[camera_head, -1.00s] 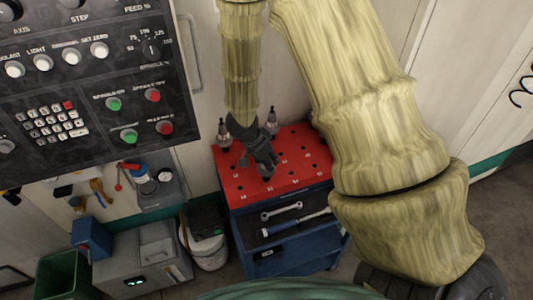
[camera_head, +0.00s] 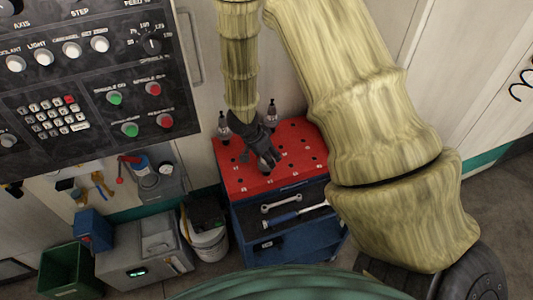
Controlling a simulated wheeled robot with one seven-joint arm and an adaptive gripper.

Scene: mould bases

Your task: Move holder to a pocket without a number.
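The red top (camera_head: 312,158) of a blue tool cart has rows of dark round pockets, some with small white numbers along the front edge. One tool holder (camera_head: 224,130) stands upright at its back left. Another holder (camera_head: 271,112) stands upright at the back, right of my wrist. My gripper (camera_head: 267,165) points down over the middle of the red top. A grey holder-like part shows at its fingertips, but the fingers and that part blend together. I cannot tell whether the fingers are closed on it or whether it sits in a pocket.
A control panel (camera_head: 90,80) is at the upper left. A white bucket (camera_head: 208,245) and a grey box (camera_head: 150,258) stand left of the cart. The right part of the red top is clear.

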